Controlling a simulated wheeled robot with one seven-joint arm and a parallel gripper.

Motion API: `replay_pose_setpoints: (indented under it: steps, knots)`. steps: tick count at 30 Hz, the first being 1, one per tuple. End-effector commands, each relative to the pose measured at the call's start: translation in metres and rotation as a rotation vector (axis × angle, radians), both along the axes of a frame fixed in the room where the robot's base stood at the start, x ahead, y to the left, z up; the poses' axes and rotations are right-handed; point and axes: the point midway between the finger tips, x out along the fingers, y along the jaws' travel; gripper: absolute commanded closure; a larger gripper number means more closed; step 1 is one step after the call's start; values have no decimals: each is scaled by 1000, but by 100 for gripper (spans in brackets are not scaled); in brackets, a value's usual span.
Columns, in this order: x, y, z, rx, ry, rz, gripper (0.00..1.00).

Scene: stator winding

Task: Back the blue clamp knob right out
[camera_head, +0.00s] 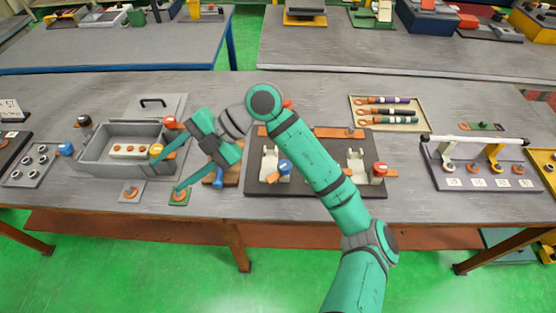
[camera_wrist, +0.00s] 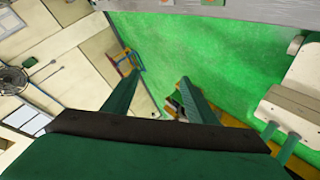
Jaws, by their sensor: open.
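The blue clamp knob (camera_head: 285,167) sits on the left white clamp (camera_head: 269,163) of a dark base plate (camera_head: 315,189) in the head view. A red knob (camera_head: 380,169) sits by the right white clamp (camera_head: 357,165). My gripper (camera_head: 167,176) is open and points down-left, well to the left of the blue knob, by the front of the grey bin. I cannot make out the blue knob in the wrist view.
A grey bin (camera_head: 93,158) stands left of the plate. A brown block with a blue part (camera_head: 218,178) lies partly behind my gripper. A tray of tools (camera_head: 420,105) lies behind on the right, and a white-barred rack (camera_head: 475,141) stands further right. My forearm crosses above the plate.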

Motion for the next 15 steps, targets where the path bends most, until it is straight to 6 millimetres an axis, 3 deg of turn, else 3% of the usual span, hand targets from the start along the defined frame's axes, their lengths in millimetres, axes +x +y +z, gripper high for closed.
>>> replay_pose_setpoints:
  steps: [7, 15]
  knots:
    - [60, -88, -31, -475, -53, -184, 48]
    - [109, -198, -26, -896, -91, -433, 48]
